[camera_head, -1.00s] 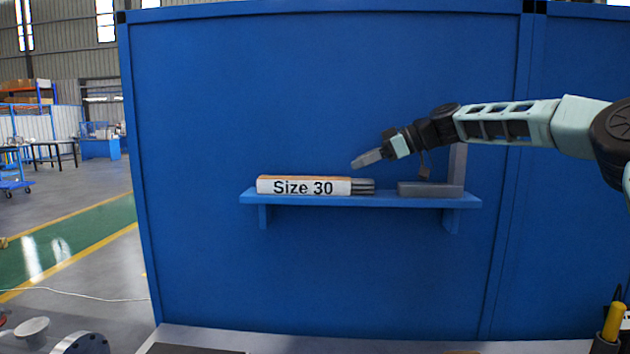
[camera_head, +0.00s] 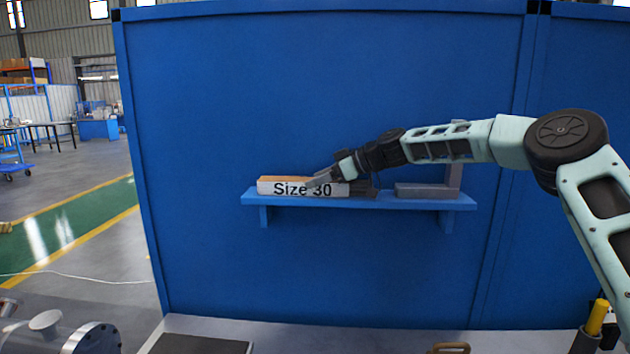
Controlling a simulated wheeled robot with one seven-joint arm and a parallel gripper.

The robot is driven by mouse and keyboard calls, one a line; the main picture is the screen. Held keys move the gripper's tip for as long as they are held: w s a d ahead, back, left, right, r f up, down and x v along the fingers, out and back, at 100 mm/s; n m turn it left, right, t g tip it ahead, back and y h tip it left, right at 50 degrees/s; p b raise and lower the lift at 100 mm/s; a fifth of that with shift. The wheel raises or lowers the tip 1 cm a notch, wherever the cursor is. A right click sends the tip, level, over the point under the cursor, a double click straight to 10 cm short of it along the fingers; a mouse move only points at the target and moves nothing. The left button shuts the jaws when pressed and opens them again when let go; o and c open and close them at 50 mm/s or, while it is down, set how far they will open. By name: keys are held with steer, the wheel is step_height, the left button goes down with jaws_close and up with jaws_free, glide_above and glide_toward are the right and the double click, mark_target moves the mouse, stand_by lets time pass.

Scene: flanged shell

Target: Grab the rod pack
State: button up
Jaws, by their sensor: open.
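The rod pack (camera_head: 282,188) is a white box with an orange top edge and the printed label "Size 30". It lies on the left part of a blue wall shelf (camera_head: 400,202), with grey rod ends showing at its right end. My gripper (camera_head: 318,180) reaches in from the right at the pack's right half, and its fingers overlap the label in the head view. The jaws are open. I cannot tell whether a finger touches the pack. The gripper partly hides the label and the rod ends.
A grey L-shaped bracket (camera_head: 428,190) sits on the shelf's right end, below my arm. A blue panel (camera_head: 300,90) stands behind the shelf. Below are a pale bench top (camera_head: 350,328), a flanged metal part (camera_head: 92,340) at left and a yellow-handled tool (camera_head: 597,318) at right.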

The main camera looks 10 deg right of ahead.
jaws_close()
steer(key=shift+r, duration=0.1)
steer(key=shift+b, duration=0.5)
